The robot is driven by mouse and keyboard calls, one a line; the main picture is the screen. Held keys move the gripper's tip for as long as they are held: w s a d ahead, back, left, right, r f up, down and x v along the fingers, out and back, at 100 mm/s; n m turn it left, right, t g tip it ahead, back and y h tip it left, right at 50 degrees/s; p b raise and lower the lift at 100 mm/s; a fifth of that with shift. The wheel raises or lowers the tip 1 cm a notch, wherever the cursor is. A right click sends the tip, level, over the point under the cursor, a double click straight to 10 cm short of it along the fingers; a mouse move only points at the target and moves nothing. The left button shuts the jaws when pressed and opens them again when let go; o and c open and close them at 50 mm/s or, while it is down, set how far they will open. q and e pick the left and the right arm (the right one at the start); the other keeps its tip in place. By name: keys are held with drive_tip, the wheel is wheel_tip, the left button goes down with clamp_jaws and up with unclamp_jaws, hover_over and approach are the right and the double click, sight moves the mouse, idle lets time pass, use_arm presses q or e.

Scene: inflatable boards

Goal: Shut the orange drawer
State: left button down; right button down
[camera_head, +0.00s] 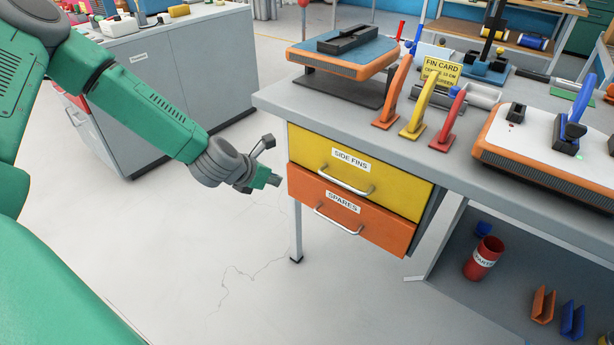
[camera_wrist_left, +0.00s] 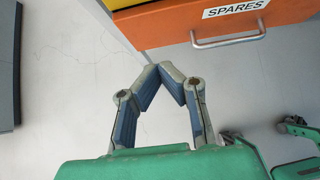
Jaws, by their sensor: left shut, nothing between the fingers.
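The orange drawer (camera_head: 352,215), labelled SPARES, has a silver bar handle (camera_head: 338,222). It sits directly below the yellow drawer (camera_head: 352,170), labelled SIDE FINS, under the left end of the workbench. The orange front seems to stand slightly forward of the yellow one; I cannot tell how far. In the left wrist view the orange drawer (camera_wrist_left: 172,28) and its handle (camera_wrist_left: 228,38) are at the top. My left gripper (camera_head: 276,181) is just left of the drawers, shut and empty; its fingertips meet in the wrist view (camera_wrist_left: 171,70). It appears apart from the drawer.
The workbench (camera_head: 330,112) carries colored fins, a blue-topped board (camera_head: 345,60) and a white-topped board (camera_head: 540,135). A bench leg (camera_head: 296,235) stands below the drawers. A grey cabinet (camera_head: 160,85) is at the back left. A red bin (camera_head: 484,258) stands under the bench. The floor in front is clear.

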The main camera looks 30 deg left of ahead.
sight(307, 172)
use_arm(q)
drive_tip(key=b+x, duration=0.1)
drive_tip(key=x, duration=0.2)
drive_tip(key=w+r+x, duration=0.1)
drive_tip(key=x, duration=0.3)
drive_tip(key=b+x, duration=0.1)
drive_tip(key=x, duration=0.2)
drive_tip(key=shift+w+d+r+b, duration=0.1)
drive_tip(key=shift+w+d+b, duration=0.1)
drive_tip(key=shift+w+b, duration=0.15)
drive_tip(key=shift+w+r, duration=0.1)
drive_tip(key=shift+w, duration=0.35)
drive_tip(key=shift+d, duration=0.1)
drive_tip(key=shift+w+b, duration=0.45)
drive_tip(key=shift+w, duration=0.65)
drive_tip(key=shift+r, duration=0.1)
